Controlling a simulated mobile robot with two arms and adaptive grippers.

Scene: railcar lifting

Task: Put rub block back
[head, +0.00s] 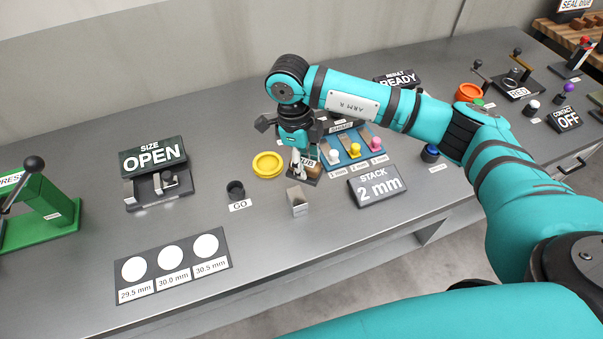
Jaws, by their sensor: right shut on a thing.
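My right gripper (300,172) points down over a small dark stand with a white label (308,161) that partly reads "UB". It is shut on a small brown block (314,170), the rub block as far as I can tell, low at the stand. The fingers and wrist cover part of the block and stand, so I cannot tell whether the block rests on the stand. My left gripper is not in view.
A yellow dish (267,165) lies just left of the gripper, and a metal block (297,201) stands in front. A blue shim tray (350,145) and the stack display (377,186) are close on the right.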

